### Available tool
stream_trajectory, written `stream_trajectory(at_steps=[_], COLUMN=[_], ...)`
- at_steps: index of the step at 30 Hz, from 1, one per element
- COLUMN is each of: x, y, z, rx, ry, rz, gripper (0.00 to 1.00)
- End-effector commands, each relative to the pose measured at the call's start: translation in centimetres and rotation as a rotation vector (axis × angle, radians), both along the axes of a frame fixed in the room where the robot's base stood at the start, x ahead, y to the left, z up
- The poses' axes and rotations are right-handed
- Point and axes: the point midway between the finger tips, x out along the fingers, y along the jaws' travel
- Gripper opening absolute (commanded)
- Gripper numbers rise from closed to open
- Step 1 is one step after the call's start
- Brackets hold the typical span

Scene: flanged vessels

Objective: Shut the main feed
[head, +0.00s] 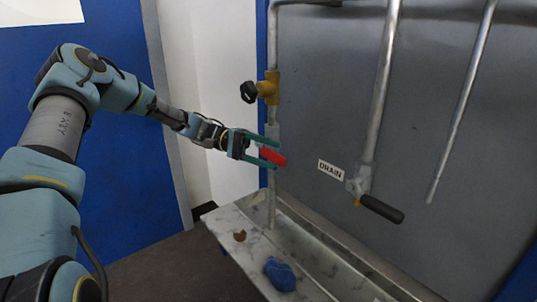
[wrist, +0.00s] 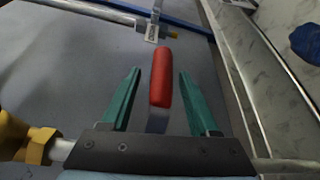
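A red lever handle (head: 272,156) sticks out beside the left vertical pipe (head: 271,205). In the wrist view the red handle (wrist: 161,78) lies between my green fingers, with a gap on each side, and its grey metal stem (wrist: 158,121) runs back toward the gripper's body. My gripper (head: 267,150) is open around the handle and not closed on it; its fingers show in the wrist view (wrist: 159,75).
A yellow valve with a black knob (head: 262,90) sits above on the same pipe. A black-handled lever (head: 382,208) hangs at right beside a "DRAIN" label (head: 331,170). A blue cloth (head: 280,273) and a brown piece (head: 240,236) lie on the ledge (head: 225,222) below.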

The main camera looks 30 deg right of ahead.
Motion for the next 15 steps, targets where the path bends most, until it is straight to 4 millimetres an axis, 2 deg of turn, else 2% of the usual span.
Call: stream_trajectory(at_steps=[8,11,15], x=[0.2,1.0,3.1], y=[0.1,0.6,2.0], z=[-0.1,-0.2,-0.2], rx=[0.001,0.0,-0.001], ry=[-0.001,-0.003,-0.003], rz=[0.001,0.003,0.005], gripper=[0.62,0.62,0.62])
